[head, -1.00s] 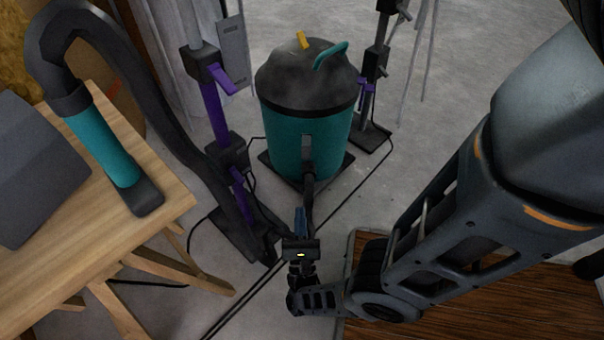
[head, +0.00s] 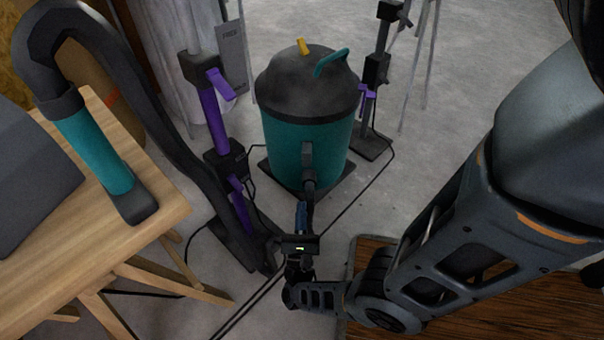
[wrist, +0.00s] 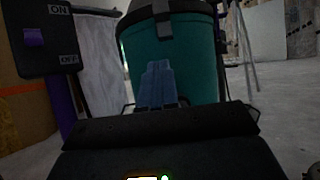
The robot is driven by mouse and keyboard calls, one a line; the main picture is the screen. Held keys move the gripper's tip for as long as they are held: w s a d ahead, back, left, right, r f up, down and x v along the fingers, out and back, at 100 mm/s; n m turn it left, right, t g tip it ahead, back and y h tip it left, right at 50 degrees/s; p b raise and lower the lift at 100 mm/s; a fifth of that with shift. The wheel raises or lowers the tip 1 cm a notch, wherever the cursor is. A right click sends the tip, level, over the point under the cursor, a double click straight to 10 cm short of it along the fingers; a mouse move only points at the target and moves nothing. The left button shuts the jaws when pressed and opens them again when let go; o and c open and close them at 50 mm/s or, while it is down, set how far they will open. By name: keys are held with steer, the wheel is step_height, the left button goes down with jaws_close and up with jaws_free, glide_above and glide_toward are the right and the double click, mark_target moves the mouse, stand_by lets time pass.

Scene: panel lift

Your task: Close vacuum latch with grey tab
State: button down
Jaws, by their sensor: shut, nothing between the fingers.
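The vacuum (head: 285,140) is a teal drum with a dark grey lid (head: 305,85), standing upright on the floor in the middle of the head view. A yellow tab (head: 303,46) and a teal handle (head: 331,62) are on its lid. A grey upright piece (head: 307,155) is on its front, above a dark hose fitting. I cannot tell whether this is the latch tab. My gripper (head: 301,212) is shut and empty, low in front of the vacuum. In the wrist view its blue fingers (wrist: 158,85) point at the teal drum (wrist: 185,60), with a grey piece (wrist: 160,12) above them.
A wooden workbench (head: 90,240) with a teal-handled hose stands at left. Purple-clamped stands (head: 215,120) flank the vacuum. An ON/OFF switch box (wrist: 45,38) is at left in the wrist view. Cables (head: 350,195) cross the floor. Open floor lies behind, right.

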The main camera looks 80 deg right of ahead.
mark_target(303, 158)
steer(key=x, duration=0.5)
steer(key=r+x, duration=0.1)
steer(key=x, duration=0.1)
steer(key=shift+r, duration=0.2)
steer(key=shift+d+r, duration=0.2)
steer(key=shift+r, duration=0.4)
steer(key=shift+d+r, duration=0.15)
steer(key=shift+r, duration=0.45)
